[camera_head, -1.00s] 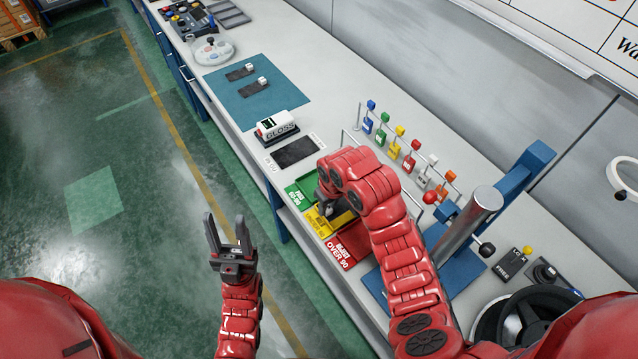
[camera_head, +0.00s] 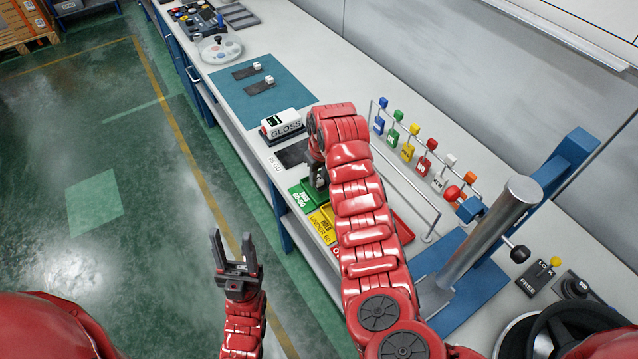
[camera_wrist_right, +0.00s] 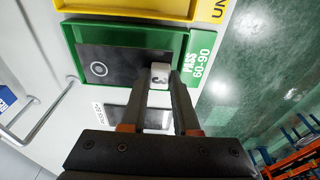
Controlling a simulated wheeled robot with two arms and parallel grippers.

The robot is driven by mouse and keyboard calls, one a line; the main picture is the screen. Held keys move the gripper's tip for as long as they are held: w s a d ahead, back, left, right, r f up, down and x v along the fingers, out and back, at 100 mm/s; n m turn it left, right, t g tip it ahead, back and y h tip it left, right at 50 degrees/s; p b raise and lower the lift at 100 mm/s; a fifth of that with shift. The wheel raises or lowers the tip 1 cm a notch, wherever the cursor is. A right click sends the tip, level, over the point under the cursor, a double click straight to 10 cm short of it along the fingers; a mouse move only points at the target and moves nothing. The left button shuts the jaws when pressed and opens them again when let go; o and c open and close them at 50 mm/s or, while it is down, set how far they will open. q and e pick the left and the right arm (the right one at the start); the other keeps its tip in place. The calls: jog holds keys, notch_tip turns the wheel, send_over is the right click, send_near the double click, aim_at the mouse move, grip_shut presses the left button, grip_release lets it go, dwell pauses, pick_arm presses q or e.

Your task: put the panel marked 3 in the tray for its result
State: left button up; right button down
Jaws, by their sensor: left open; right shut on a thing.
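The panel marked 3 is a dark flat plate (camera_wrist_right: 110,66) with a ring mark and a white block (camera_wrist_right: 159,72) bearing a 3. My right gripper (camera_wrist_right: 161,78) is shut on that block. The panel lies within the outline of the green tray (camera_wrist_right: 203,58), labelled PASS 60-90; whether it touches the tray floor I cannot tell. In the head view the green tray (camera_head: 300,196) is partly covered by my right gripper (camera_head: 318,182), and the panel is hidden. The yellow tray (camera_head: 321,224) is labelled UNDER 60. My left gripper (camera_head: 232,240) is open and empty over the floor.
A gloss meter (camera_head: 284,125) and a dark plate (camera_head: 292,154) are beyond the green tray. Two panels with white blocks lie on the blue mat (camera_head: 235,98). A rack of coloured tags (camera_head: 407,152) and a metal post (camera_head: 490,230) stand to the right. My arm mostly hides the red tray.

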jog(key=shift+f, duration=1.25)
jog(key=shift+f+b, duration=0.2)
jog(key=shift+b, duration=0.1)
jog(key=c, duration=0.9)
grip_release()
